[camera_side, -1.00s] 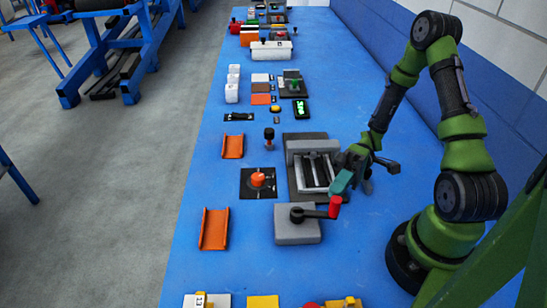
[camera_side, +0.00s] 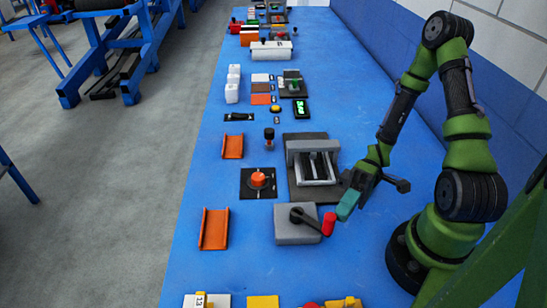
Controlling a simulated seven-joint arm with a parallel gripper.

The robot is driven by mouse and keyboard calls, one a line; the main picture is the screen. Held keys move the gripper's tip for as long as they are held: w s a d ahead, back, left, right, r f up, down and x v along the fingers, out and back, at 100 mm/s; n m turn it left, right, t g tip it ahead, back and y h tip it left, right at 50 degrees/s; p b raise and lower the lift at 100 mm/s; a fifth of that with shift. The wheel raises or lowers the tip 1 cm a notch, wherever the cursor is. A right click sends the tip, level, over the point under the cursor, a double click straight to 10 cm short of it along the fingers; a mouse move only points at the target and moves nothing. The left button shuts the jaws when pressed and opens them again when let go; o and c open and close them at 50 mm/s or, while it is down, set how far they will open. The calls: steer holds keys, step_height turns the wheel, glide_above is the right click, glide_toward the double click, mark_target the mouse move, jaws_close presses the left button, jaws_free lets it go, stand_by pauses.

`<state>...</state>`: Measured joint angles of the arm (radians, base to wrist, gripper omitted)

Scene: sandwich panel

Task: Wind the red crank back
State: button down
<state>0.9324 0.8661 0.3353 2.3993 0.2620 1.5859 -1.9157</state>
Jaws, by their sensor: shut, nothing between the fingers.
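The red crank handle (camera_side: 329,224) stands upright at the end of a black crank arm (camera_side: 308,217). The arm pivots on top of a grey box (camera_side: 297,234) at the near part of the blue table, and it points to the right and slightly toward the camera. My gripper (camera_side: 346,208) has teal fingertips pointing down and left. It is shut and empty, just right of and above the red handle in the picture. Whether the fingertips touch the handle, I cannot tell.
A grey frame device (camera_side: 315,150) on a dark plate stands behind the crank box. An orange knob (camera_side: 258,180) on a black plate and an orange channel (camera_side: 214,230) lie to the left. Yellow and white pieces (camera_side: 263,302) line the near edge. Blue table surface is clear right of the box.

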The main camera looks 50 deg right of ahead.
steer(key=shift+s+a, duration=0.3)
steer(key=shift+a, duration=0.45)
steer(key=shift+s+a, duration=0.25)
steer(key=shift+a, duration=1.8)
